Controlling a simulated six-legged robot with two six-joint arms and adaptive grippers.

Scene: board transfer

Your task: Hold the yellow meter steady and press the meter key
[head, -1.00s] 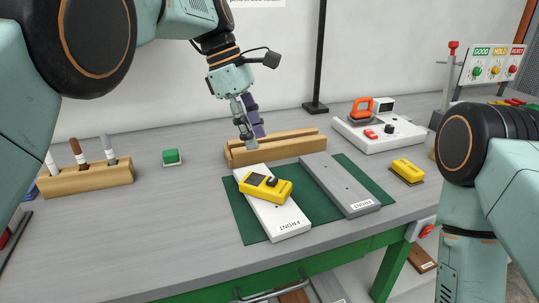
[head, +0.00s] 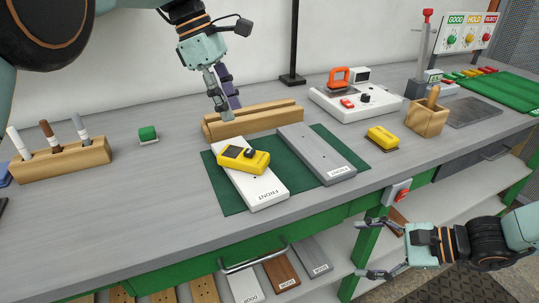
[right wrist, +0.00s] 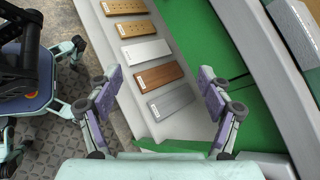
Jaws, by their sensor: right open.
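The yellow meter (head: 258,165) lies on the white board (head: 266,195) marked FRONT, on the green mat (head: 232,203). A dark screen and a dark round part show on its top; I cannot tell which part is the key. My left gripper (head: 231,109) hangs above the wooden rack (head: 211,130), behind the meter and apart from it. Its fingers point down with nothing seen between them; its opening is unclear. My right gripper (head: 362,249) is open and empty, low in front of the bench. In the right wrist view it (right wrist: 160,76) is above the lower shelf, with no meter in sight.
A grey board (head: 315,150) lies right of the white one. A yellow block (head: 383,137), a white device (head: 385,105) and a wooden box (head: 426,118) stand to the right. Lower shelf boards (right wrist: 148,51) lie near my right gripper.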

